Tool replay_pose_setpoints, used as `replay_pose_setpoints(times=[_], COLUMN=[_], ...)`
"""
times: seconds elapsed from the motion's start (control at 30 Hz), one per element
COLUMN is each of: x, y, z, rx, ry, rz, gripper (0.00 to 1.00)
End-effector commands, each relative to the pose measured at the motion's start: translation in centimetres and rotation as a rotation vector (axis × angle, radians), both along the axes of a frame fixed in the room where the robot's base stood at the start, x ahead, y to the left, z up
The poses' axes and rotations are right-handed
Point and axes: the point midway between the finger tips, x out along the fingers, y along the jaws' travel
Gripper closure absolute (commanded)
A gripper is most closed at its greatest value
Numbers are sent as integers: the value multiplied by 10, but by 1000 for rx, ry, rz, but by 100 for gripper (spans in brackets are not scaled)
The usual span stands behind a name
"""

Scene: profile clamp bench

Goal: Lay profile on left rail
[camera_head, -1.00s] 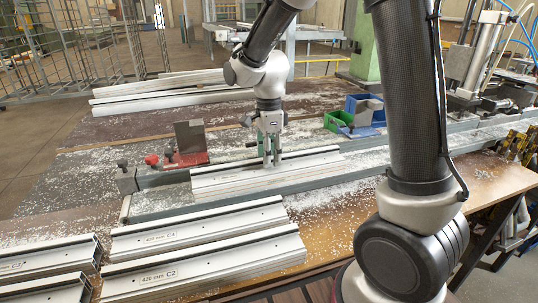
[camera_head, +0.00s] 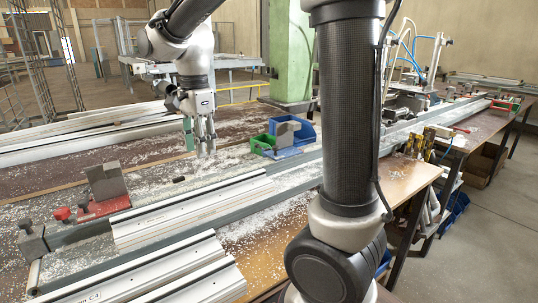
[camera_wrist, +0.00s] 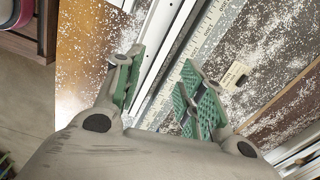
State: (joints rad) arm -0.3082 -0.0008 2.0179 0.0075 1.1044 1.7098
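A silver-white profile (camera_head: 190,212) with a dark slot along its top lies lengthwise along the grey left rail (camera_head: 95,262), near the rail's left end. It appears flat. My gripper (camera_head: 203,150) is raised behind the profile and clear of it in the head view. In the wrist view my gripper (camera_wrist: 160,95) shows its two green-padded fingers spread apart with nothing between them. The profile (camera_wrist: 160,42) runs beyond the fingers there, beside a strip with ruler marks (camera_wrist: 190,68).
A red clamp with a grey block (camera_head: 105,182) stands behind the rail. Green and blue bins (camera_head: 290,135) stand beyond it. Long profiles (camera_head: 85,135) lie at the back left. White chips cover the bench.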

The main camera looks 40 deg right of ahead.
Motion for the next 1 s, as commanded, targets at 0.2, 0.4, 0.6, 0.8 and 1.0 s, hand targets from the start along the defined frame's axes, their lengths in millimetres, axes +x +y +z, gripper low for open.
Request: replay_pose_setpoints(times=[0.2, 0.4, 0.6, 0.8, 1.0], x=[-82, -158, -197, -203, -203], y=[-68, -109, -124, -126, -126], z=[30, 25, 13, 10, 10], rx=[-27, -152, -260, -284, -283], ry=[-158, -270, -304, -306, -306], rz=[531, 1034, 1320, 1383, 1381], gripper=[61, 61, 61, 61, 61])
